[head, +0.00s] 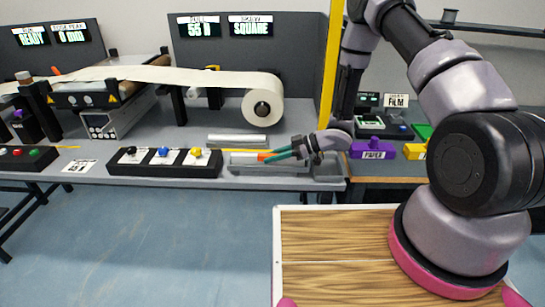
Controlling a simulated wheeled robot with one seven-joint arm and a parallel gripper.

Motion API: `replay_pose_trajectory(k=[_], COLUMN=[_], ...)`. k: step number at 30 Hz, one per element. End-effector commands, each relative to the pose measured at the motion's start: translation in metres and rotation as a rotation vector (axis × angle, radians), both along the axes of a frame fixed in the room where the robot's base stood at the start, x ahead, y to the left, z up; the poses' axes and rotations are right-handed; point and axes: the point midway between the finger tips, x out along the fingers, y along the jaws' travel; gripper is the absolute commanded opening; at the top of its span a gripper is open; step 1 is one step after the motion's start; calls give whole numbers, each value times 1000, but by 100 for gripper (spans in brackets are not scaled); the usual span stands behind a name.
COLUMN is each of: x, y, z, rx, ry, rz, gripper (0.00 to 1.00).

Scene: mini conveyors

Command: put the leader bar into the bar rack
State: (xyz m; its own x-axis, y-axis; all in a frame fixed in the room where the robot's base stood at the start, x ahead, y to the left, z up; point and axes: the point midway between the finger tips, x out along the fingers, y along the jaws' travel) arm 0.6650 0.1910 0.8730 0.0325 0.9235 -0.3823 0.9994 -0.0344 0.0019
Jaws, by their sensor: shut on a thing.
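My gripper (272,156) reaches left over the grey table from the right, with its teal fingers closed. It is shut on the leader bar (243,157), a pale bar with an orange part beside the fingertips. The bar lies roughly level, just above or on a low grey tray-like holder (262,171) near the table's front edge; I cannot tell whether they touch. This holder may be the bar rack. Another pale bar (237,138) lies behind it. The fingers hide part of the held bar.
A button box (165,170) with black, blue and yellow knobs stands left of the holder. A large white web roll (262,106) is behind. A yellow post (331,75) and a purple bin labelled PAPER (372,149) stand to the right.

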Motion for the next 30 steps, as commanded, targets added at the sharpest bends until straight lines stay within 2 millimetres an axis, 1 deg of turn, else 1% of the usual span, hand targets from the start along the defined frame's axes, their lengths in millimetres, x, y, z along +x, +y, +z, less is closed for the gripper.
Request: replay_pose_trajectory(k=[2,3,4,5,13,16,17,20,30], x=[0,0,0,0,0,0,1,1,-2], y=[0,0,0,0,0,0,-3,-16,-83], z=[-3,-3,-3,-2,-2,2,2,7,34], rx=[0,0,0,0,0,0,0,-1,-1], ry=[1,0,0,0,0,-1,-1,0,0], rz=[0,0,0,0,0,0,-2,-4,-5], gripper=[0,34,45,52,52,52,52,52,52])
